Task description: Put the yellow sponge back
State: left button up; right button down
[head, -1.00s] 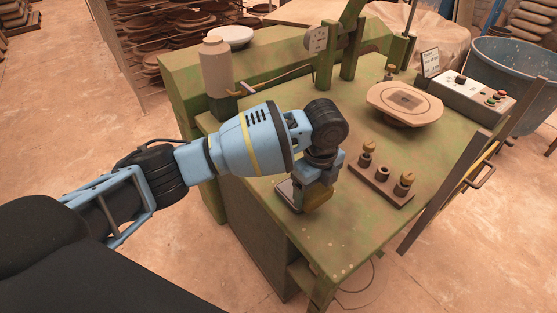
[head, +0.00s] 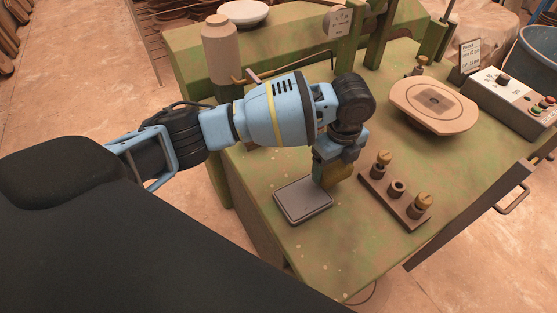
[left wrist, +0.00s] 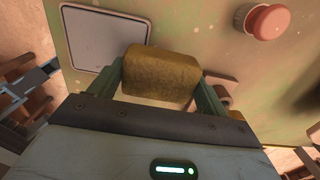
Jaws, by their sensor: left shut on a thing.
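The yellow sponge (left wrist: 160,72), a brownish-yellow block, is between the two fingers of my left gripper (left wrist: 160,85) in the left wrist view. In the head view my left gripper (head: 330,178) points down over the green table, and the sponge shows only partly under it. A shallow grey rectangular tray (head: 303,201) lies bare on the table just left of the gripper. The tray also shows in the left wrist view (left wrist: 92,36), left of the sponge. I cannot tell whether the sponge touches the table. My right gripper is not in view.
A dark block with plugs (head: 393,198) stands close right of the gripper. Behind it are a round plate (head: 433,107) and a control box (head: 509,92). A bottle (head: 219,50) and a white bowl (head: 244,13) stand at the back left. The front table corner is clear.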

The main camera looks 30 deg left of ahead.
pick_arm(q)
jog(key=p, duration=0.1)
send_over(278, 167)
jog(key=d, duration=0.2)
jog(key=shift+f, duration=0.5)
jog(key=shift+a+f, duration=0.1)
jog(key=shift+a, duration=0.4)
jog(key=shift+a+f, duration=0.25)
jog(key=shift+f, duration=0.65)
jog(key=shift+a+f, duration=0.25)
jog(key=shift+f, duration=0.65)
jog(key=shift+s, duration=0.1)
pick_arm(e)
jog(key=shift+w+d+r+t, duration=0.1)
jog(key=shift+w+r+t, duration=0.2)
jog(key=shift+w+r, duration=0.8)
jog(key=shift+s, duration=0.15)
pick_arm(q)
jog(key=o, duration=0.4)
jog(key=shift+f, duration=0.1)
jog(key=o, duration=0.5)
